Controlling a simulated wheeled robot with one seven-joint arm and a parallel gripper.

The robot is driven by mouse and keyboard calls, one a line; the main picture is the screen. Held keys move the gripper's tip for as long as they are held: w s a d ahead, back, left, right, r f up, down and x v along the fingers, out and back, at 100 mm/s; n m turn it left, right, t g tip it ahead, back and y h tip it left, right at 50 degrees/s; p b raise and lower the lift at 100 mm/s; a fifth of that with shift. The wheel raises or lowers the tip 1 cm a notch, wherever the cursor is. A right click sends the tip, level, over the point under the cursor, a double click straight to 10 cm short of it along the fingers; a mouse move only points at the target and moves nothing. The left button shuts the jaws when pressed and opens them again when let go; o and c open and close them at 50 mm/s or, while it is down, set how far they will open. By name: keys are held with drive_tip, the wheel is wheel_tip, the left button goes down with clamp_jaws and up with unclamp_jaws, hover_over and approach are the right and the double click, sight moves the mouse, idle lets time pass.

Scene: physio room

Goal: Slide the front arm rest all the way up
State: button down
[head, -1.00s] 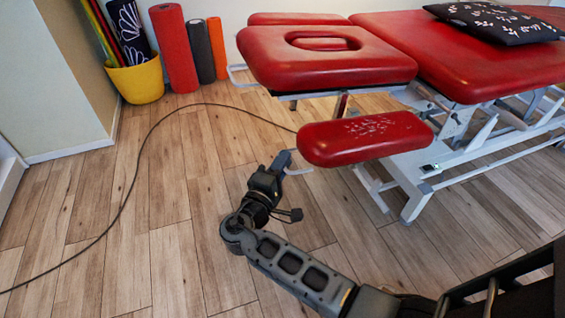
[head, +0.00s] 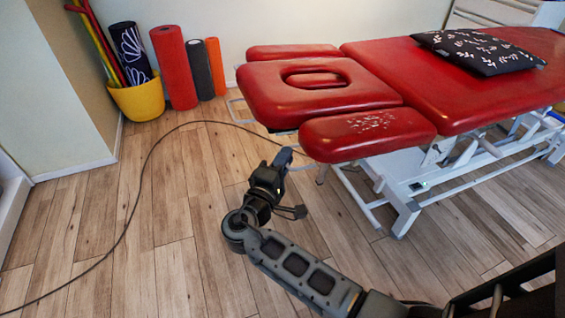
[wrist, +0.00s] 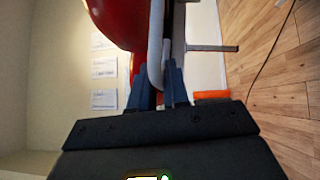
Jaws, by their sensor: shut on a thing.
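The front arm rest (head: 367,134) is a red padded cushion with a worn pale patch, at the near side of the red treatment table (head: 460,75). It is close to the height of the head section (head: 262,95). My gripper (head: 283,157) is at the left end of the arm rest. In the wrist view my gripper (wrist: 165,88) has its fingers shut around a pale metal bar (wrist: 156,45) beside red padding (wrist: 118,22). The exact contact is partly hidden in the head view.
A black patterned pillow (head: 478,52) lies on the table. A yellow bucket (head: 138,99) and several rolled mats (head: 173,68) stand by the back wall. A dark cable (head: 144,165) runs across the wooden floor. The floor at the left is largely clear.

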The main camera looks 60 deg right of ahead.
drive_tip(key=shift+r, duration=0.55)
drive_tip(key=c, duration=1.2)
unclamp_jaws()
drive_tip(key=shift+c, duration=0.2)
drive_tip(key=v, duration=0.7)
drive_tip(key=shift+a, duration=0.35)
drive_tip(key=shift+s+f, duration=0.1)
